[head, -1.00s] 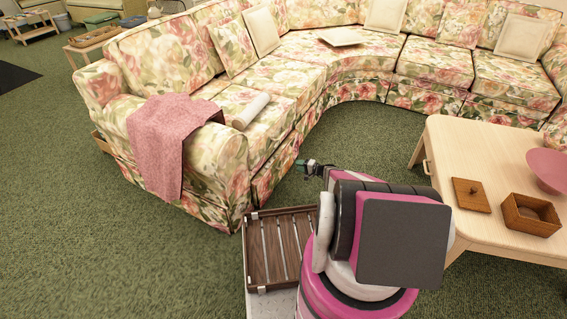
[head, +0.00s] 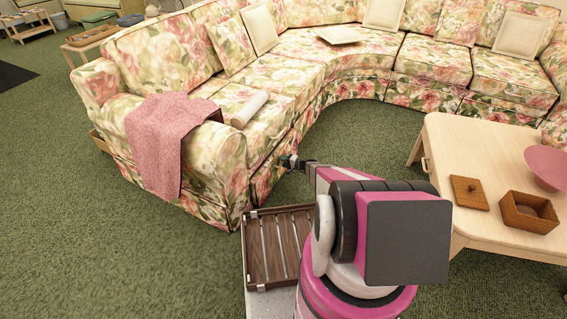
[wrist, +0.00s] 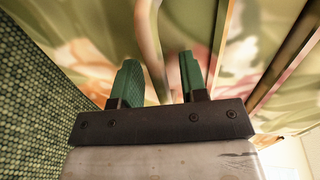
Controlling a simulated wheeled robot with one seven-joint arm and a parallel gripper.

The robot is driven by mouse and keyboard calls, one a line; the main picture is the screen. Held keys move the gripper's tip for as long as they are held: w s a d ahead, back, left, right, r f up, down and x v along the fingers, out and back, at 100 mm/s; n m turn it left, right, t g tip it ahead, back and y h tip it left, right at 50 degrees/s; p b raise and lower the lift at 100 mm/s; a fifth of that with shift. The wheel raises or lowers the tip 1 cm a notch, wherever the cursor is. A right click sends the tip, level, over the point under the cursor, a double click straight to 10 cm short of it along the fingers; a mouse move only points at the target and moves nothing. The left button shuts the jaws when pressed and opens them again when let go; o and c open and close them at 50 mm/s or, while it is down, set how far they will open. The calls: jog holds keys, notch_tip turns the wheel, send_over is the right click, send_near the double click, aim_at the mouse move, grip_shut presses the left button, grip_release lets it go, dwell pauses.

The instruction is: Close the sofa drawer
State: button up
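The floral sofa (head: 200,130) has a floral front panel, which shows in the wrist view (wrist: 85,40) as the drawer front. A pale bar handle (wrist: 149,40) runs along it. My gripper (head: 288,162) is at the sofa front, near its left seat section. In the wrist view the green fingers of my gripper (wrist: 158,72) are apart, with the handle passing between them. I cannot tell if either finger touches it. A pale edge and dark gap (wrist: 228,50) show beside the panel; how far the drawer stands out is unclear.
A dark slatted tray (head: 278,248) is in front of the sofa, beside my arm. A pale wooden table (head: 465,150) with boxes and a pink bowl (head: 552,167) stands at right. A pink throw (head: 165,140) hangs over the sofa arm. Green carpet at left is clear.

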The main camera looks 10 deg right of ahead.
grip_shut()
jog(key=shift+r+x, duration=0.2)
jog(key=shift+x, duration=0.75)
jog(key=shift+r+x, duration=0.2)
jog(key=shift+x, duration=0.75)
grip_release()
jog(key=shift+w+a, duration=0.1)
jog(key=shift+a, duration=0.05)
jog(key=v, duration=1.1)
